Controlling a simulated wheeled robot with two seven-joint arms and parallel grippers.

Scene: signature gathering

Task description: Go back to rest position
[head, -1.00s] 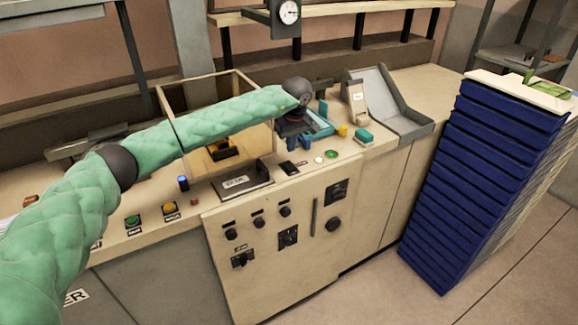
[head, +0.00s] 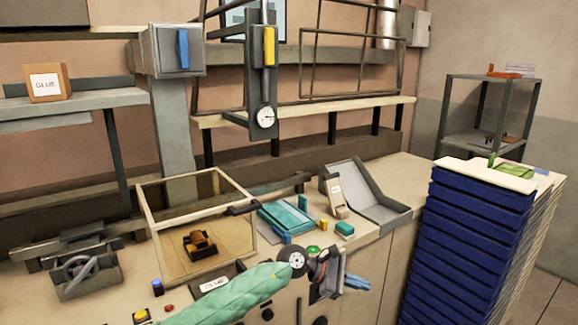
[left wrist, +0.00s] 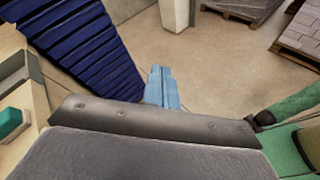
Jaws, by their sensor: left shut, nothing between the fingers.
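My left arm, in a green padded sleeve, comes in low in the head view. Its left gripper (head: 356,283), with light blue fingers, is in front of the bench's front edge, apart from everything on it. In the left wrist view the blue fingers of this gripper (left wrist: 160,84) are together with nothing between them, over open floor. Green padding, apparently from my own body or other arm, shows at the right of that view. My right gripper does not show.
The bench holds a glass-sided box (head: 163,258), a teal pad (head: 288,219) and a grey chute (head: 372,196). A tall stack of blue trays (head: 470,240) stands at the right. The wrist view shows loaded pallets (left wrist: 300,32) and clear floor between.

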